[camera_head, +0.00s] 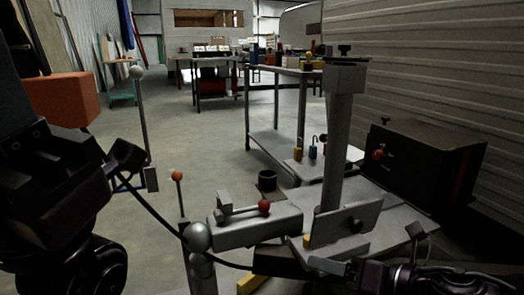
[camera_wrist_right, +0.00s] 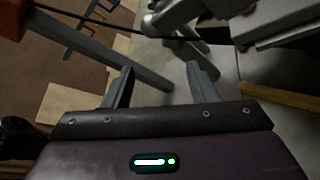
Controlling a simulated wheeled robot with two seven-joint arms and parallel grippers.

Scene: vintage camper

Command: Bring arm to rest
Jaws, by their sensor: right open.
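My right gripper (camera_head: 324,265) is low in the head view, at the front of a grey metal machine (camera_head: 255,227). In the right wrist view its two grey fingers (camera_wrist_right: 162,88) stand well apart, with nothing between them. The floor and grey metal parts show beyond the fingers. Contact with the machine cannot be told.
A grey post (camera_head: 342,145) rises close behind my right gripper. A black box (camera_head: 420,163) stands at the right by the corrugated wall. Dark bulky parts and an orange block (camera_head: 62,100) crowd the left. Open floor (camera_head: 200,130) lies beyond, with a shelf table (camera_head: 276,146).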

